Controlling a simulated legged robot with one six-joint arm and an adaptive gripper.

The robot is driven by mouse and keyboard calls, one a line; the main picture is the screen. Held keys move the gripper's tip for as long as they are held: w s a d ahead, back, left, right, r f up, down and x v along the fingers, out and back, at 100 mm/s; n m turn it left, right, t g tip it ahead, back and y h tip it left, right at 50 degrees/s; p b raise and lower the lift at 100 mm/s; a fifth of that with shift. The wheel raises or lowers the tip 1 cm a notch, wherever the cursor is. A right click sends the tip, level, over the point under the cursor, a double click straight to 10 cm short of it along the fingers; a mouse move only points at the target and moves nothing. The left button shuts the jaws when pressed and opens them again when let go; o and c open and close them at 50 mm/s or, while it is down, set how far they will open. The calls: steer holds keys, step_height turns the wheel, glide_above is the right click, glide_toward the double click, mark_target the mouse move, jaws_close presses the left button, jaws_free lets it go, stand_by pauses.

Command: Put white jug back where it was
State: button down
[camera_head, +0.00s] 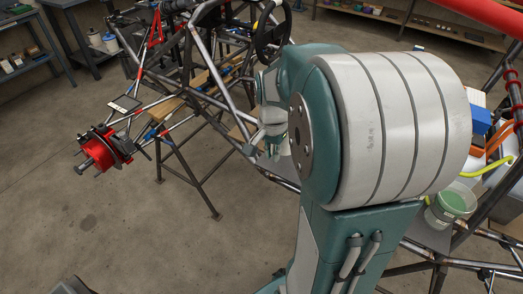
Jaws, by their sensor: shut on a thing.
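My large arm fills the middle and right of the view and hides much of what is behind it. My gripper (268,140) shows small at the left edge of the arm, by the tube chassis. It is shut on a pale thing, the white jug (286,148), of which only a sliver shows beside the arm. Its shape, tilt and any contact below it are hidden.
The tube chassis (190,60) stands on stands behind, with a red brake hub (98,150) at left. A bucket with green contents (452,203) sits at right near hoses. White containers (96,38) are by the left shelves.

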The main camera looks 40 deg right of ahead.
mark_target(271, 170)
steer(key=shift+w+d+f, duration=0.3)
steer(key=shift+w+f, duration=0.1)
steer(key=shift+f, duration=0.15)
steer(key=shift+w+d+f, duration=0.25)
steer(key=shift+w+f, duration=0.1)
steer(key=shift+f, duration=0.15)
steer(key=shift+w+f, duration=0.1)
steer(key=shift+f, duration=1.55)
steer(key=c, duration=0.7)
jaws_free()
